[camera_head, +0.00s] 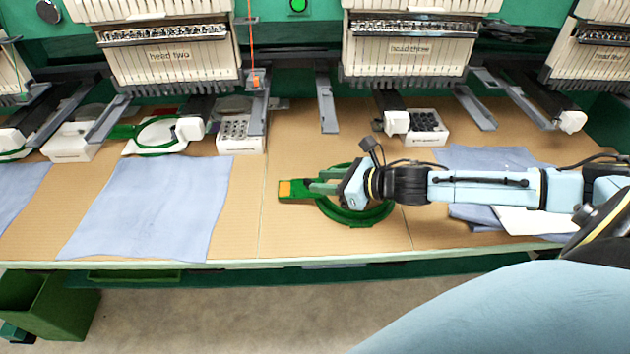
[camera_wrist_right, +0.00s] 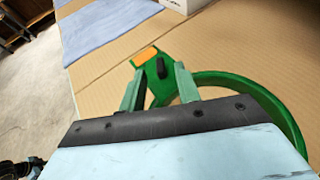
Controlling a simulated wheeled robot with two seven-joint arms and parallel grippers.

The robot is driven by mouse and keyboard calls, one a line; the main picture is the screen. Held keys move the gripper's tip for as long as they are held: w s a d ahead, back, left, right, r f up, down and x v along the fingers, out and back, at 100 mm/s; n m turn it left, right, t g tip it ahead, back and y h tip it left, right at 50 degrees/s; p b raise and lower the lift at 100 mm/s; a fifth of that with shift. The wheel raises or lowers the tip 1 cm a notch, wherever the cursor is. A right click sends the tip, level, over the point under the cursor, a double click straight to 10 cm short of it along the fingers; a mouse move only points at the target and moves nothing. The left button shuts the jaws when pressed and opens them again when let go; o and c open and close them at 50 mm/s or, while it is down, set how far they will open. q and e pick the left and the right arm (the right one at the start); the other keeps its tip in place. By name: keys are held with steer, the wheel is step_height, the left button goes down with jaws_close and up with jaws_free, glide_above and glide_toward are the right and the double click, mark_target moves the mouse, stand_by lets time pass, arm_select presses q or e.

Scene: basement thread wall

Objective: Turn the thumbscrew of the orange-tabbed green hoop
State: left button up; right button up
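The green hoop (camera_head: 350,217) with an orange tab (camera_head: 285,188) lies flat on the tan tabletop, its tab end pointing left. In the right wrist view the hoop (camera_wrist_right: 262,98) curves away to the right, with the orange tab (camera_wrist_right: 145,56) beyond the fingertips. A small black thumbscrew (camera_wrist_right: 161,68) stands on the green tab end, between and slightly ahead of the fingers. My right gripper (camera_head: 318,181) is over the tab end of the hoop. In the wrist view its green fingers (camera_wrist_right: 157,80) are apart, with gaps beside the thumbscrew. My left gripper is out of view.
A blue cloth (camera_head: 150,205) lies to the left. White trays (camera_head: 240,140) (camera_head: 425,138) and embroidery heads line the back. Another green hoop (camera_head: 157,148) lies at back left. Blue cloths (camera_head: 485,158) lie under my right arm. Bare table surrounds the hoop's left side.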

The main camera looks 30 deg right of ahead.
steer(key=shift+x, duration=1.5)
steer(key=shift+c, duration=0.4)
jaws_close()
